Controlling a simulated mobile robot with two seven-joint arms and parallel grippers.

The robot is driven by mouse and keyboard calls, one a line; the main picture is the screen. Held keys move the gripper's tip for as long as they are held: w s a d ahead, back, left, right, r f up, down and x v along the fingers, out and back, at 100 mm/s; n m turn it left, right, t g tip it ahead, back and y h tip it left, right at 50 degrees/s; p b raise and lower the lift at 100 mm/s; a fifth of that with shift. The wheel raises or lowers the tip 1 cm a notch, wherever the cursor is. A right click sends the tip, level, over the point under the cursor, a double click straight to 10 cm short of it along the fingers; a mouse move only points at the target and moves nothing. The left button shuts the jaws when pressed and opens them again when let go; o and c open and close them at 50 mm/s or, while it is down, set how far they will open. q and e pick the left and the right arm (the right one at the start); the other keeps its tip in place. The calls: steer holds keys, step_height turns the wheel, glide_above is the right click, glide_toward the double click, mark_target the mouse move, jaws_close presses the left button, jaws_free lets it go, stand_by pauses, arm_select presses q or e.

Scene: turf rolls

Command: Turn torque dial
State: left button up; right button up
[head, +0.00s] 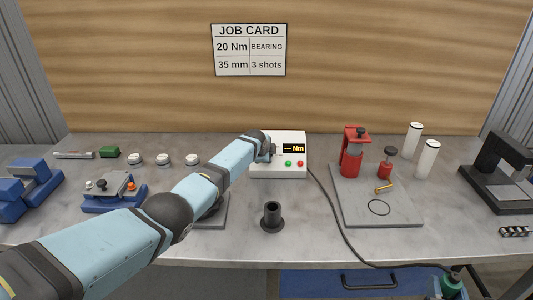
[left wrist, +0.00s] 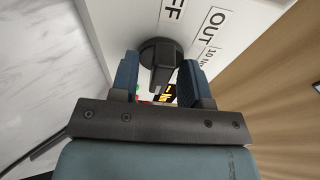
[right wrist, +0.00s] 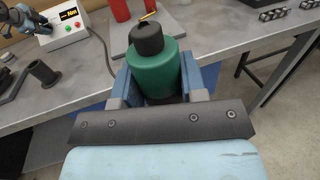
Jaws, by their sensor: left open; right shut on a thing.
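The white control box (head: 290,170) stands at the back middle of the bench, with a lit display (head: 293,148) reading "-- Nm" and a green and a red button. The black dial (left wrist: 160,55) is on its face, beside printed "OUT" and "10 Nm" labels. My left gripper (head: 268,148) is at the box's left side. In the left wrist view its open fingers stand on either side of the dial, and I cannot tell if they touch it.
A job card (head: 248,50) on the wall reads 20 Nm, bearing, 35 mm, 3 shots. A black flanged cylinder (head: 272,217) stands in front of the box. A cable (head: 345,232) runs from the box to the front right. A grey plate (head: 378,213) bears red tools.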

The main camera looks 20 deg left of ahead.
arm_select(q)
steer(key=shift+s+r, duration=0.1)
steer(key=shift+s+r, duration=0.15)
steer(key=shift+r, duration=0.05)
steer(key=p+v, duration=0.1)
steer(key=v, duration=1)
steer(key=shift+p, duration=0.4)
steer(key=shift+s, duration=0.15)
